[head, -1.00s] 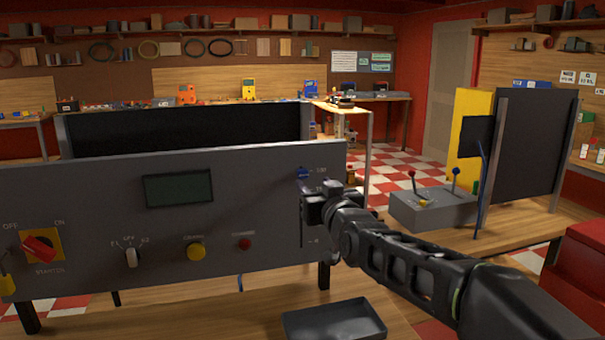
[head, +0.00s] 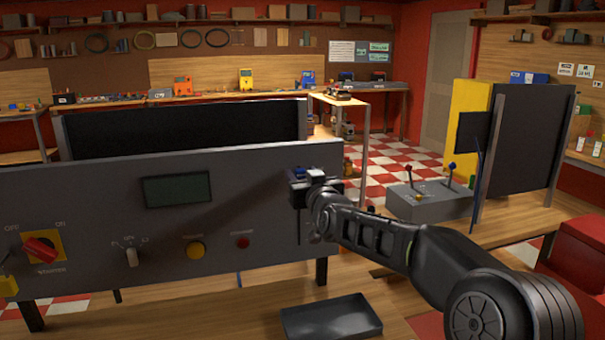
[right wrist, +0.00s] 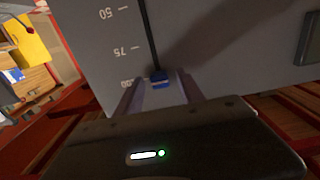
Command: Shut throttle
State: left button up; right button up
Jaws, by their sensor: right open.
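The throttle is a small blue knob (right wrist: 160,80) on a dark vertical slot in the grey panel (head: 90,215). In the right wrist view it is at the slot's end, beside the 100 mark of the printed scale. In the head view the knob (head: 299,172) is at the panel's right end, near the top. My right gripper (head: 308,180) is open at the panel. In the right wrist view its two fingers (right wrist: 158,84) are on either side of the knob; I cannot tell whether they touch it. My left gripper is not in view.
A black tray (head: 331,317) lies in front. A grey lever box (head: 430,203) stands to the right.

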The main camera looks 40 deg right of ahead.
jog(key=shift+c, duration=0.3)
grip_shut()
dwell(1.1)
